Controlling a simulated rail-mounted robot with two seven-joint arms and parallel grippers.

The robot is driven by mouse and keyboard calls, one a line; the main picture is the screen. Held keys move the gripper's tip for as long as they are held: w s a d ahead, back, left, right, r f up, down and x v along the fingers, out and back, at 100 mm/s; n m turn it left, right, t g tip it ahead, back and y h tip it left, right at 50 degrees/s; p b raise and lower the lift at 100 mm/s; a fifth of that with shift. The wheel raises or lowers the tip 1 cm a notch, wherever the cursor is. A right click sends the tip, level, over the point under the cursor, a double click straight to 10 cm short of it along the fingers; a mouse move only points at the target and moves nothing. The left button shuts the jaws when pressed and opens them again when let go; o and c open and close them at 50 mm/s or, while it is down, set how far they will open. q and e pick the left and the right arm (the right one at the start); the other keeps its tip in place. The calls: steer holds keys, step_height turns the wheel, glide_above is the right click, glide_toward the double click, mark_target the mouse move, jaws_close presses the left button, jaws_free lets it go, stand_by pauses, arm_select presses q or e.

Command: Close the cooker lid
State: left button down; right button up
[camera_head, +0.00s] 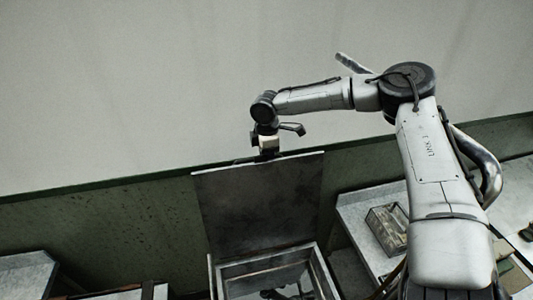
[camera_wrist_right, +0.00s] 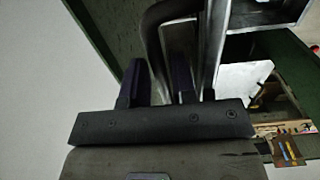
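The cooker lid (camera_head: 258,205) is a dark metal panel standing upright in the head view, raised at the back of the cooker. The cooker (camera_head: 322,272) below it has an open top with a pale metal rim. My right gripper (camera_head: 267,154) is at the lid's top edge, right of its middle. In the right wrist view its two dark fingers (camera_wrist_right: 157,85) are apart, with a dark curved bar (camera_wrist_right: 152,35) showing between them. I cannot tell whether they touch the bar. A metal edge (camera_wrist_right: 213,45) runs close beside the right finger. My left gripper is not in view.
A pale side table (camera_head: 357,222) with a metal-framed box (camera_head: 388,228) stands right of the cooker. A grey counter (camera_head: 25,273) is at the lower left. A green-and-white wall (camera_head: 110,222) rises close behind the lid.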

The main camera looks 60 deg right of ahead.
steer(key=shift+c, duration=0.2)
jaws_close()
